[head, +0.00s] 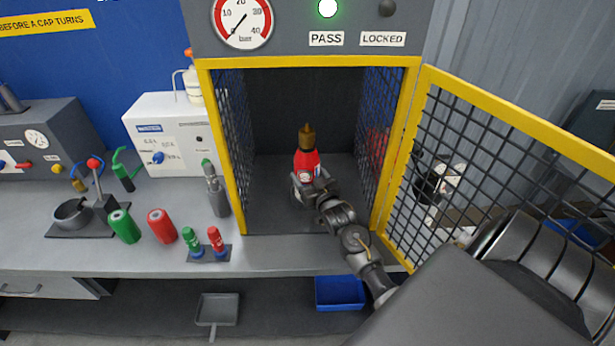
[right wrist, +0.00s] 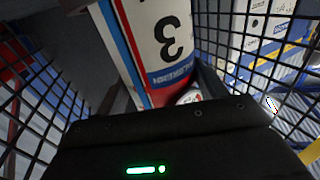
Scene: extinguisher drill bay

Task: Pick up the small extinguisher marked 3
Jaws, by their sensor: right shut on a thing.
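The small extinguisher (head: 307,162) is red with a brass-coloured top and stands upright inside the yellow-framed mesh cage. In the right wrist view the extinguisher (right wrist: 160,45) fills the upper middle, and its white label shows a black 3. My right arm reaches through the open cage front. My right gripper (head: 305,187) is shut on the extinguisher's body, low down. The fingertips are mostly hidden behind the wrist and the extinguisher. I cannot tell whether its base touches the cage floor. My left gripper is in neither view.
The cage door (head: 500,150) stands open to the right, close to my right arm. A green lamp (head: 327,8) is lit above PASS. Green (head: 124,226) and red (head: 162,226) cylinders stand on the bench at left. A blue bin (head: 339,292) sits below.

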